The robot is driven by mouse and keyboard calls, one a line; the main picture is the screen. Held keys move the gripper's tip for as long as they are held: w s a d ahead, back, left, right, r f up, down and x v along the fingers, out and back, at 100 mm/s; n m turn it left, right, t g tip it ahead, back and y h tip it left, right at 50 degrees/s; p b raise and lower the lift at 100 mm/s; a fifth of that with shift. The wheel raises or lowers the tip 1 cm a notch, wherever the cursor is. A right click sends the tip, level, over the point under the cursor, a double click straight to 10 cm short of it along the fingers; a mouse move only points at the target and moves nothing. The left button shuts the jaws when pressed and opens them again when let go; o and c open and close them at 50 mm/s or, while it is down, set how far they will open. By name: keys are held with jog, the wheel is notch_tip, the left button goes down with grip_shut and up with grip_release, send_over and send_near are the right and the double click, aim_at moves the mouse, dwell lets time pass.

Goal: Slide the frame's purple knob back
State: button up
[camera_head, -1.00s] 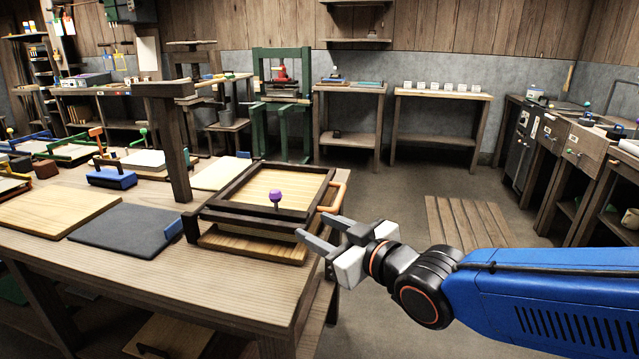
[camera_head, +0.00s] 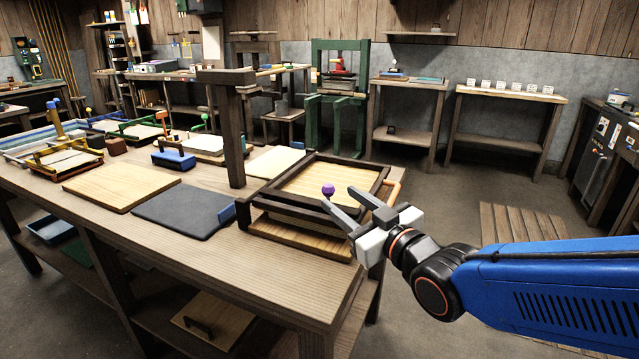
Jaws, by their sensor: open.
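The dark wooden frame (camera_head: 292,217) sits at the right end of the workbench, over a pale wooden board. The small round purple knob (camera_head: 328,189) stands up near the middle of its front bar. My gripper (camera_head: 336,200) reaches in from the right with two grey fingers spread apart and empty. In the picture its fingertips lie just right of and below the knob; whether they touch the knob or the frame I cannot tell. An orange handle (camera_head: 394,190) shows on the frame's right side, partly behind my gripper.
A dark wooden post (camera_head: 230,135) rises from the bench left of the frame. A dark grey board (camera_head: 183,210) and a pale board (camera_head: 120,186) lie further left. Green press (camera_head: 338,90) and side tables stand at the back. The bench's front strip is clear.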

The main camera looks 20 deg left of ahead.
jog(key=x, duration=1)
jog(key=shift+w+a, duration=0.1)
jog(key=shift+a, duration=0.05)
jog(key=shift+c, duration=0.6)
grip_shut()
jog(key=shift+w, duration=0.15)
